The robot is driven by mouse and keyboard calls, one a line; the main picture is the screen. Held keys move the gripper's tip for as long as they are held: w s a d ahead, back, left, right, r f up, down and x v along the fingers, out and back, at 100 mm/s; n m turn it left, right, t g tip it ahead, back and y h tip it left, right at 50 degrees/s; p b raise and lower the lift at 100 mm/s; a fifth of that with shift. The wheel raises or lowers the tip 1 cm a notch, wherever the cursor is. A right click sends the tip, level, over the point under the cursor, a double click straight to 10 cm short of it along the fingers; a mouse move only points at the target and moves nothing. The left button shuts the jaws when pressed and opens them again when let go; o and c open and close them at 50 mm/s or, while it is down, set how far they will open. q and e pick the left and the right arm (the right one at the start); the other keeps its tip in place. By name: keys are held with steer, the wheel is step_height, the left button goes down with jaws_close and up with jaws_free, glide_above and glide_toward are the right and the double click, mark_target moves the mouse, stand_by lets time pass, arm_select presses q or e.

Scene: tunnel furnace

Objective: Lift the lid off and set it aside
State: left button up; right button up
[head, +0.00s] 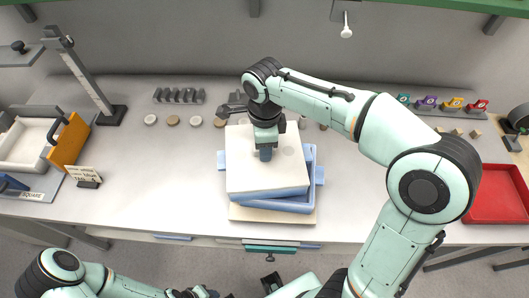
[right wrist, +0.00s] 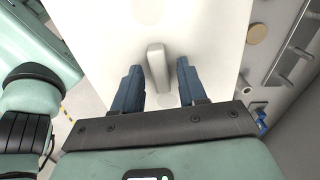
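The lid (head: 265,172), a white-topped slab with pale blue sides, lies over a blue box (head: 320,175) with side handles. The lid sits askew, shifted left and toward the back, so the box's right and front rim shows. I cannot tell whether the lid touches the box. My right gripper (head: 265,152) is above the lid's middle, pointing down. In the right wrist view its two dark blue fingers (right wrist: 160,85) are apart, on either side of the lid's upright pale handle (right wrist: 157,70), with a gap on each side. My left gripper is out of view; only part of that arm shows.
A pale board (head: 245,214) lies under the box. Discs and a grey slotted rack (head: 179,96) stand behind. A white tray (head: 27,143) and orange panel (head: 68,142) are at left, a red tray (head: 497,194) at right. The table (head: 150,180) is clear left of the box.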

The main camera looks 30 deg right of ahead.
jaws_close()
steer(key=shift+r, duration=0.15)
steer(key=shift+r, duration=0.6)
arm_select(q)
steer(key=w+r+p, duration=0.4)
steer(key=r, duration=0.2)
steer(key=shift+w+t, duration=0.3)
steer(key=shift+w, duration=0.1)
arm_select(e)
step_height(320, 180, up, 19)
steer(key=shift+f, duration=0.15)
